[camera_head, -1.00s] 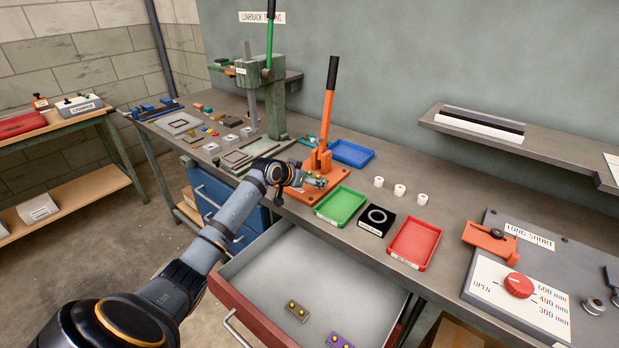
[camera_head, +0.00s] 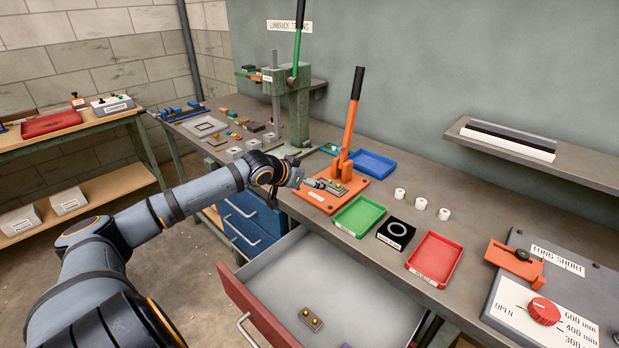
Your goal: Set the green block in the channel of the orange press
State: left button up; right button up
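The orange press (camera_head: 347,130) stands on the bench with its black-tipped lever up and its orange base (camera_head: 359,197) flat on the bench top. A small green block (camera_head: 341,186) shows at the channel on the base; whether it is fully seated is too small to tell. My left gripper (camera_head: 321,184) reaches in from the left, low over the base, with its fingertips at or beside the block. The finger gap is too small to make out, so I cannot tell whether it grips the block. My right gripper is not in view.
A green tray (camera_head: 359,216), black ring pad (camera_head: 396,233) and red tray (camera_head: 434,258) line the bench front; a blue tray (camera_head: 372,163) lies behind. The open drawer (camera_head: 262,316) juts out below, holding a brown block (camera_head: 311,319). A green press (camera_head: 299,105) stands behind left.

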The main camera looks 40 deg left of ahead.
pick_arm(q)
jog(key=shift+s+d+r+p, duration=0.4)
jog(key=shift+s+d+r, duration=0.05)
jog(key=shift+s, duration=0.2)
dwell(0.3)
